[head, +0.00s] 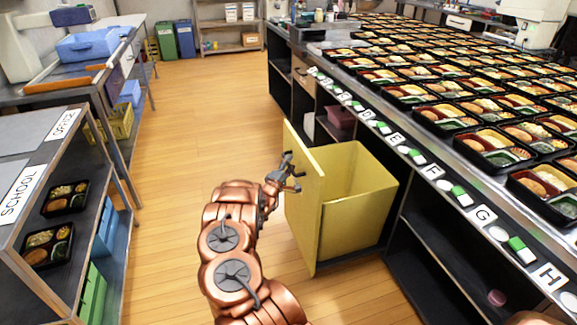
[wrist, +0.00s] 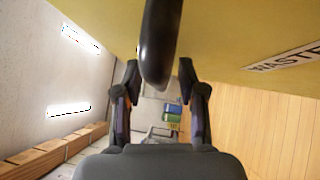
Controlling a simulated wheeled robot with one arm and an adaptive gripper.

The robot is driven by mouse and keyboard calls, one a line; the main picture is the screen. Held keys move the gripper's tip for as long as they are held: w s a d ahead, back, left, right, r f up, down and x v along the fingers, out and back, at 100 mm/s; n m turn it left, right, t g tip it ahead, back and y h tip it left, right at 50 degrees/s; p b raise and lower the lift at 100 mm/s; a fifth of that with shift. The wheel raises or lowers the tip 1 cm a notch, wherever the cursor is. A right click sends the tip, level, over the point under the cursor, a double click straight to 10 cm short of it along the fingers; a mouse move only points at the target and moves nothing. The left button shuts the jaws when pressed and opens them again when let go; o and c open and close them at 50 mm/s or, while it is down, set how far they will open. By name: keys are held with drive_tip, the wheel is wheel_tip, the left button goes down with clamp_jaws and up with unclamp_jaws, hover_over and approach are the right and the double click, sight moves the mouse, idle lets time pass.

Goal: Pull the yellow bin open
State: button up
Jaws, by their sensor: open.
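The yellow bin (head: 358,212) stands pulled out from under the long counter, with its top open and its inside looking empty. Its tall front panel (head: 304,215) faces left, towards my gripper (head: 291,173). In the wrist view the panel fills the top as a yellow surface (wrist: 235,35) with a WASTE label (wrist: 285,60). A dark curved handle (wrist: 161,45) sticks out from it. My gripper is open, with one finger on each side of the handle in the wrist view. I cannot tell whether either finger touches the handle.
The counter (head: 412,160) carries many filled bento trays and lettered labels along its edge. A shelf marked SCHOOL and OFFICE (head: 22,140) stands at the left. The wooden floor (head: 190,120) between them is clear. Blue and green bins (head: 176,40) stand at the back.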

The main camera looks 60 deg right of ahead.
drive_tip(key=shift+a, duration=0.1)
drive_tip(key=s+a+f, duration=0.1)
drive_tip(key=a, duration=1)
drive_tip(key=shift+s+a+f, duration=0.25)
drive_tip(key=shift+a+f, duration=0.05)
drive_tip(key=shift+a, duration=0.05)
drive_tip(key=shift+w, duration=0.1)
